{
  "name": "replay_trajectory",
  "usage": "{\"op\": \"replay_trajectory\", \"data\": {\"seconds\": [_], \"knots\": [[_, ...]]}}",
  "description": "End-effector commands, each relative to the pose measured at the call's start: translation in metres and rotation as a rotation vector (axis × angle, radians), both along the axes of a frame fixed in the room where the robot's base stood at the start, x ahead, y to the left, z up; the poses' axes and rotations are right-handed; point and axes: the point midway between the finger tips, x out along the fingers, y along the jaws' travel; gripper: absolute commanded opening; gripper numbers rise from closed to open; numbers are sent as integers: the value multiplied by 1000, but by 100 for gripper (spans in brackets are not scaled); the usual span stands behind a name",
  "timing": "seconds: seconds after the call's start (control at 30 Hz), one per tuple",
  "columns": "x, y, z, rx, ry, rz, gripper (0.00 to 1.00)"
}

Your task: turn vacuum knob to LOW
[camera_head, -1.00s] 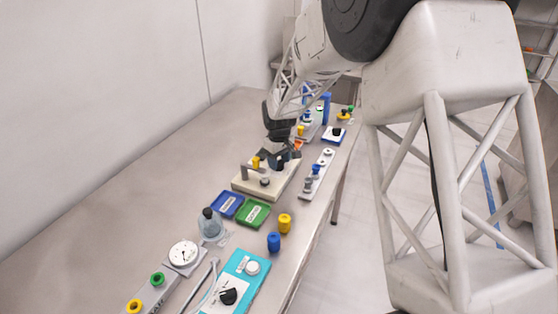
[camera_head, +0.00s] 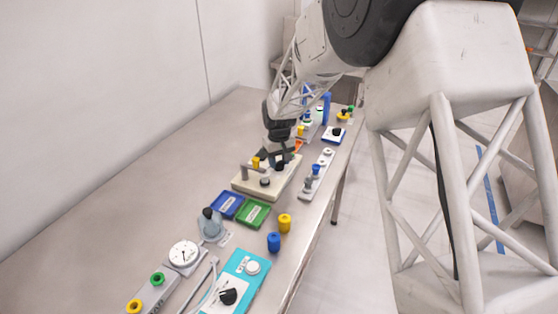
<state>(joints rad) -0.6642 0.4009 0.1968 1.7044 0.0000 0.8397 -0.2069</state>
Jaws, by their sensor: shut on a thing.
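A teal box (camera_head: 236,272) stands at the front of the bench. It has a white panel with a black knob (camera_head: 228,297) and a white round button (camera_head: 253,267). The panel lettering is too small to read. My gripper (camera_head: 279,160) is far behind it, pointing down over a beige board (camera_head: 243,187). My gripper is shut on a small dark thing (camera_head: 280,166) at the board's back part. The fingertips partly hide that thing, and I cannot tell whether it is fixed to the board. A yellow piece (camera_head: 255,162) stands beside it.
Green (camera_head: 253,214) and blue (camera_head: 227,205) trays lie between the board and the teal box. Yellow (camera_head: 285,223) and blue (camera_head: 273,242) cylinders stand near the right edge. The bench's left side is clear.

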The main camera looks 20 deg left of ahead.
Motion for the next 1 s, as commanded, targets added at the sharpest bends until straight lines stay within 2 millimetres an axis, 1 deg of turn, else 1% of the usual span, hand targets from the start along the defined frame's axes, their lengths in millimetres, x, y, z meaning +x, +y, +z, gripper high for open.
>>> {"op": "replay_trajectory", "data": {"seconds": [0.3, 0.5, 0.73, 1.0], "knots": [[1, 0, 1, 2, -1, -264, 19], [0, 0, 1, 1, -1, -390, 19], [1, 0, 1, 1, -1, -466, 19], [1, 0, 1, 1, -1, -480, 19]]}}
